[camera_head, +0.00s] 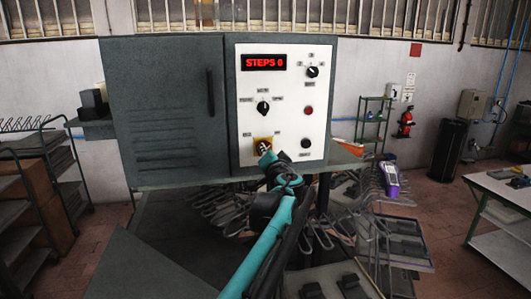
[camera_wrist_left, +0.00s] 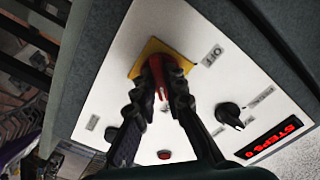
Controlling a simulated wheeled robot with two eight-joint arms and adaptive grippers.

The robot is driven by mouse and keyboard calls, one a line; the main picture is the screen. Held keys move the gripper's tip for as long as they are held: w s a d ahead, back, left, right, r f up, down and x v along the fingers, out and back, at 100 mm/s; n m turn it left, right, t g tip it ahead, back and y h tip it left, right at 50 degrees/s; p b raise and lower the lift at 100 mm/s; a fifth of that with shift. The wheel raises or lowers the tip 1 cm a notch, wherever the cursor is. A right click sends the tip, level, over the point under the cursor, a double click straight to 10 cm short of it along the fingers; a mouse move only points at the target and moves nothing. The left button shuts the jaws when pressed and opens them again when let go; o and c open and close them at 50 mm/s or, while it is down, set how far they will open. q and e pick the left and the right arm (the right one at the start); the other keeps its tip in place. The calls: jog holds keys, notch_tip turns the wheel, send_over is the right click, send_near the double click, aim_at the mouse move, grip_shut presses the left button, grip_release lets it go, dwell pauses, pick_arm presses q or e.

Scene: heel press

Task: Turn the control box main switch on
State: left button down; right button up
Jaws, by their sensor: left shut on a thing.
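The control box panel (camera_head: 285,120) is white, set in a grey cabinet, with a red lit display (camera_head: 264,62) reading "STEPS 0". The main switch (camera_head: 263,143) is at its lower left, a red knob on a yellow plate. In the left wrist view the red knob (camera_wrist_left: 156,66) sits between the fingers, with an "OFF" label (camera_wrist_left: 213,55) beside the yellow plate. My left gripper (camera_head: 268,157) is at the switch, and in the left wrist view its black fingers (camera_wrist_left: 161,76) are closed around the knob, partly hiding it. My right gripper is not in view.
Two black selector knobs (camera_head: 263,107) (camera_head: 312,71) and a red button (camera_head: 308,110) are on the same panel. Several wire hangers (camera_head: 225,205) hang below the cabinet. A purple device (camera_head: 391,180) is to the right. A white table (camera_head: 502,191) stands at far right.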

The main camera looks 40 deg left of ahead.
pick_arm(q)
jog(key=shift+m, duration=0.3)
jog(key=c, duration=1.6)
grip_release()
jog(key=v, duration=1.2)
jog(key=shift+d, duration=0.1)
jog(key=shift+w, duration=0.1)
